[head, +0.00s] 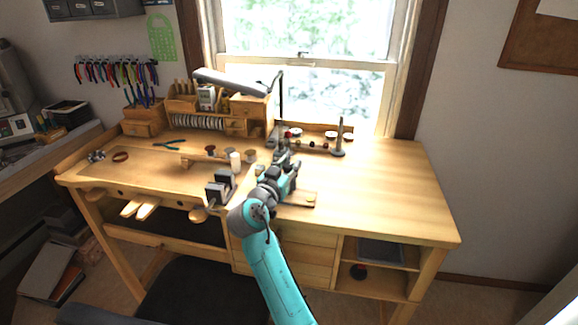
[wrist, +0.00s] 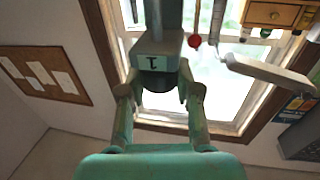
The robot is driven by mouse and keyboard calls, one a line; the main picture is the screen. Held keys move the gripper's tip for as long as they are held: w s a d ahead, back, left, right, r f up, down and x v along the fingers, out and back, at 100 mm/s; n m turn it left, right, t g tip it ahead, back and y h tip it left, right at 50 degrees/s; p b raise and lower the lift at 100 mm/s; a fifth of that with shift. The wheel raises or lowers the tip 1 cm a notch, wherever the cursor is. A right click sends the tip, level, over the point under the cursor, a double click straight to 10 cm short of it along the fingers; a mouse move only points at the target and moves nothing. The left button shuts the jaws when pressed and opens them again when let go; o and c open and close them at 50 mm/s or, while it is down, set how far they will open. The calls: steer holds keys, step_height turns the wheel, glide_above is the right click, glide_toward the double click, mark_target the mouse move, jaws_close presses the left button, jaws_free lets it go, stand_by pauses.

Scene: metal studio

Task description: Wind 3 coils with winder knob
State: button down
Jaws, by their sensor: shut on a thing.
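My gripper (head: 283,168) is over the front middle of the wooden workbench (head: 385,200). In the wrist view its two fingers close around a dark round knob (wrist: 158,83), and the gripper also shows there (wrist: 159,93). The knob joins a grey-green block (wrist: 152,60) with a small dark mark on its pale face, which I cannot read with certainty. A grey post (wrist: 164,16) rises beyond the block. In the head view my gripper and arm hide most of the winder, and no wire or coils can be made out.
A dark vise (head: 220,187) with a wooden handle stands left of my gripper at the front edge. A small wooden board (head: 300,199) lies just right of it. A grey spindle (head: 339,140) stands at the back right. The bench's right side is clear.

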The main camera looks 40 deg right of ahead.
mark_target(284, 167)
steer(key=m+g+h, duration=0.1)
steer(key=m+g, duration=0.1)
steer(key=g, duration=0.1)
steer(key=m+g, duration=0.2)
steer(key=g, duration=0.1)
steer(key=shift+w+g+h, duration=0.1)
steer(key=shift+g+h, duration=0.2)
steer(key=shift+h, duration=0.1)
steer(key=shift+f+m+g+y, duration=0.15)
steer(key=shift+m+g+y, duration=0.15)
steer(key=shift+m+g, duration=2.2)
steer(key=shift+g, duration=0.7)
steer(key=shift+n, duration=0.3)
steer(key=c, duration=0.8)
jaws_free()
steer(key=shift+v, duration=3.7)
